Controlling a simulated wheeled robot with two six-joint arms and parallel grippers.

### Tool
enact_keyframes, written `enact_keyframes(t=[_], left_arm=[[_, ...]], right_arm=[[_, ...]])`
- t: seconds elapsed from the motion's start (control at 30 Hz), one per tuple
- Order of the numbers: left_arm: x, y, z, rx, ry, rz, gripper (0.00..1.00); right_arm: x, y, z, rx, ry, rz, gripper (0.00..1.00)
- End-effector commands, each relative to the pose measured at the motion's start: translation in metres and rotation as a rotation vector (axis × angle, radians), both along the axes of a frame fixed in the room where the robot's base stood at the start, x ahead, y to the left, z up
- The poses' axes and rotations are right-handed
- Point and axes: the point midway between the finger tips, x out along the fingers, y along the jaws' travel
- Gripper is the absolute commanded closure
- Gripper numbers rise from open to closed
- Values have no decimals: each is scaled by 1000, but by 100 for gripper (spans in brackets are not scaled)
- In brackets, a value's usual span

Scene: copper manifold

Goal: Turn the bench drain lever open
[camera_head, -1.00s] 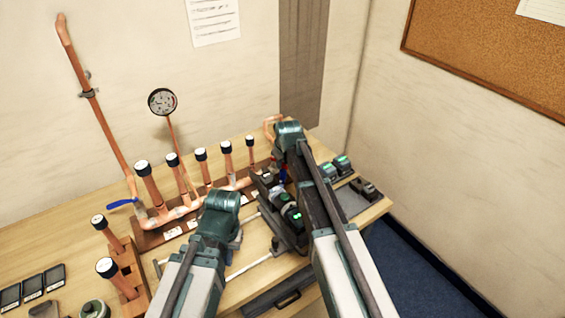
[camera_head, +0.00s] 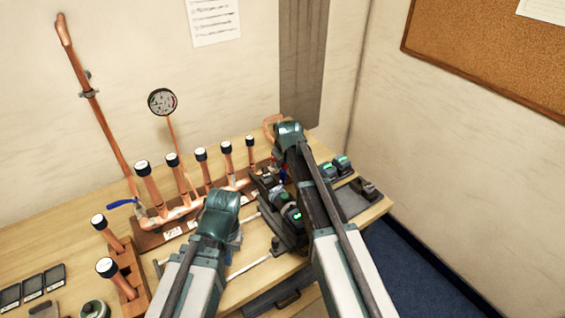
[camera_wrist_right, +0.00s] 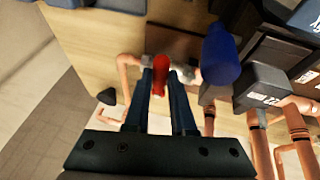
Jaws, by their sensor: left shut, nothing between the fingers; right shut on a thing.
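The red lever (camera_wrist_right: 160,75) shows in the right wrist view, between the fingertips of my right gripper (camera_wrist_right: 160,82). That gripper is shut on it, and the lever sits at a copper pipe fitting. In the head view my right arm's wrist (camera_head: 289,135) is at the back right of the bench and mostly hides its fingers and the lever. My left gripper (camera_head: 236,243) hangs over the front middle of the bench, largely hidden by its own wrist; it is shut and holds nothing.
A copper manifold (camera_head: 180,213) with several black-capped stubs and a blue lever (camera_head: 124,204) runs along the bench back. A gauge (camera_head: 162,102) stands above it. A blue part (camera_wrist_right: 221,52) is close right of my right fingers. Green-lit devices (camera_head: 343,163) sit at the right.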

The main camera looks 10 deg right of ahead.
Motion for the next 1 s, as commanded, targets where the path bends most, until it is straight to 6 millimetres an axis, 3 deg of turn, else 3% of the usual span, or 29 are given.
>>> enact_keyframes(t=[0.37,1.0], left_arm=[[0,0,0,0,0,0,100],[0,0,0,0,0,0,100]], right_arm=[[3,-7,0,0,1,89,100],[32,-36,0,2,-1,664,100]])
